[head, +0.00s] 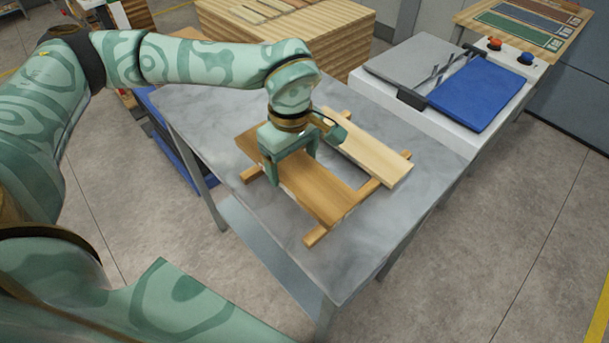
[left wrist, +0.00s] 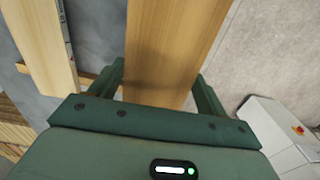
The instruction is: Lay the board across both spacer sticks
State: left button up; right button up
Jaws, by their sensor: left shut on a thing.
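The brown board (head: 318,190) lies over both spacer sticks in the head view, its long side crossing them. The near spacer stick (head: 316,234) sticks out from under its near end, and the far spacer stick (head: 251,174) shows at its left side. I cannot tell whether the board touches the sticks. My left gripper (head: 291,168) is shut across the board's width near its middle. The left wrist view shows the board (left wrist: 168,48) between my left fingers (left wrist: 160,80). My right gripper is not in view.
A paler board (head: 372,152) lies across the same sticks, to the right with a gap between. The grey table (head: 395,215) has clear room at its near right. A machine with a blue panel (head: 480,95) stands behind right; stacked wood (head: 290,40) stands behind.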

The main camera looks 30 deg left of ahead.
aim_at(303, 173)
pick_arm(q)
jog(key=shift+w+d+f, duration=0.2)
jog(key=shift+w+f, duration=0.2)
jog(key=shift+f, duration=0.15)
jog(key=shift+w+d+f, duration=0.15)
jog(key=shift+w+f, duration=0.2)
jog(key=shift+f, duration=0.2)
jog(key=shift+w+d+f+b, duration=0.15)
jog(key=shift+f+b, duration=0.15)
jog(key=shift+f, duration=0.6)
jog(key=shift+w+a+f+b, duration=0.1)
jog(key=shift+f+b, duration=0.15)
jog(key=shift+f, duration=0.65)
jog(key=shift+d, duration=0.1)
jog(key=o, duration=1.2)
jog(key=shift+f, duration=0.15)
jog(key=shift+r, duration=0.4)
notch_tip(303, 173, up, 12)
jog(key=shift+f+p, duration=0.2)
jog(key=shift+p, duration=0.9)
